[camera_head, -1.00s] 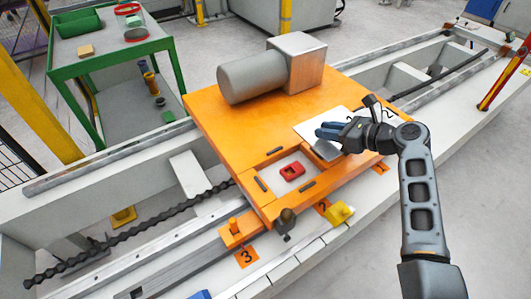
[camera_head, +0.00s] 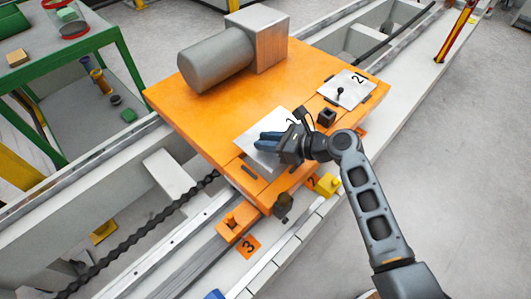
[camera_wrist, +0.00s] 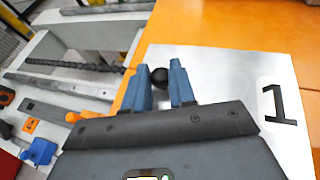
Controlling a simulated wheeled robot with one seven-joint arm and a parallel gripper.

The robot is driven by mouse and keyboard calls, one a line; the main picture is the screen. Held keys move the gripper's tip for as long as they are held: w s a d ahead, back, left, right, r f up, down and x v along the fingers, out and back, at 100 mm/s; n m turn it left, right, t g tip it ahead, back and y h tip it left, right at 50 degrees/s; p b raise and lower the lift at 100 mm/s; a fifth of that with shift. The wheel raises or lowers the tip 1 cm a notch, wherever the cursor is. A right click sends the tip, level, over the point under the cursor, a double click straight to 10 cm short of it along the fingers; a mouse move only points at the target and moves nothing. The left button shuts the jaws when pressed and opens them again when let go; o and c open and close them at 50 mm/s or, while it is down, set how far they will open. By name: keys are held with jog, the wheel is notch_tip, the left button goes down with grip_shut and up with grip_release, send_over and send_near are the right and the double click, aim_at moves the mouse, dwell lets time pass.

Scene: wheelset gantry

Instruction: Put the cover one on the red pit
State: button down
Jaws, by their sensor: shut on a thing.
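Cover one (camera_head: 276,119) is a thin silver plate marked 1 with a black knob. It also shows in the wrist view (camera_wrist: 222,75). My gripper (camera_head: 262,140) is shut on the black knob (camera_wrist: 158,77), which sits between its blue fingers. The plate is over the near part of the orange table (camera_head: 190,108), where the red pit is hidden from both views. I cannot tell whether the plate rests on the table or hangs just above it.
Cover two (camera_head: 349,85), a silver plate with a black knob, lies to the right. A black square block (camera_head: 326,117) stands beside it. A grey cylinder (camera_head: 213,62) and metal block (camera_head: 260,40) take the back. A yellow piece (camera_head: 327,184) is near the front edge.

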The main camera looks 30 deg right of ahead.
aim_at(270, 156)
jog(key=shift+s+a+f, duration=0.35)
jog(key=shift+a, duration=0.05)
jog(key=shift+f+b, duration=0.4)
jog(key=shift+f, duration=1.55)
jog(key=shift+f, duration=0.1)
jog(key=c, duration=0.9)
grip_release()
jog(key=shift+c, duration=0.2)
jog(key=p+v, duration=0.1)
jog(key=v, duration=1.1)
jog(key=shift+s, duration=0.1)
